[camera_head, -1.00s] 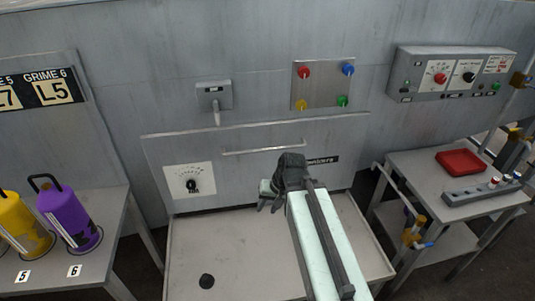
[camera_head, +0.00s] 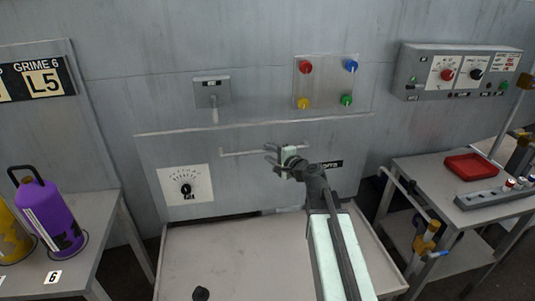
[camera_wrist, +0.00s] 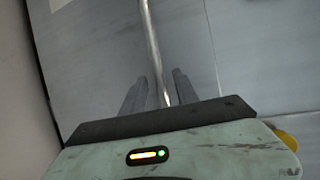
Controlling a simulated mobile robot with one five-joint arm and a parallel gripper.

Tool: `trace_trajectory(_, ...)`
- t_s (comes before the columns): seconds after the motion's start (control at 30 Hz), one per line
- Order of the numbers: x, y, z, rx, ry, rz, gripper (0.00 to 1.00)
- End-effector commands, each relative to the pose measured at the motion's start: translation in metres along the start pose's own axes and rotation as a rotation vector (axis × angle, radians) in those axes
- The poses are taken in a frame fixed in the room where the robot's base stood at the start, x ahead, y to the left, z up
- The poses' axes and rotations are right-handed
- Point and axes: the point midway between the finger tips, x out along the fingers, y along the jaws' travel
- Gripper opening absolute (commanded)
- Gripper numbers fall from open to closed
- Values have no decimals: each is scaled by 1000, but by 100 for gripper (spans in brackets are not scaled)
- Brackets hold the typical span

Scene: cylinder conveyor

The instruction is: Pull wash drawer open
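The wash drawer's grey front panel (camera_head: 240,185) stands in the machine wall, with a thin horizontal bar handle (camera_head: 236,153) near its upper middle. My gripper (camera_head: 272,159) is at the right part of the handle. In the wrist view, the handle bar (camera_wrist: 152,45) runs down between the two dark fingers of my gripper (camera_wrist: 160,92). The fingers are apart, with a narrow gap visible on each side of the bar. Whether the bar reaches deep between them is hard to tell.
A dial (camera_head: 186,188) is on the panel's left. A pale tray (camera_head: 230,250) juts out below it, with a small dark round object (camera_head: 201,293). A table with a purple canister (camera_head: 48,215) stands left; a cart with a red tray (camera_head: 470,166) stands right.

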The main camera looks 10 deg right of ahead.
Motion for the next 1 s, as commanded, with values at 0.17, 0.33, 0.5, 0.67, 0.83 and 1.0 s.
trace_trajectory(0.17, 24, 1, -1, -1, 1, 0, 36)
trace_trajectory(0.33, 24, 0, -1, -1, 1, 0, 36)
trace_trajectory(0.5, 24, 0, -1, -1, 1, 0, 3)
trace_trajectory(0.67, 23, 0, -1, -1, 2, 0, 0)
trace_trajectory(0.83, 23, 0, -2, -1, 2, 1, 0)
trace_trajectory(1.0, 23, 0, -2, -1, 2, 1, 0)
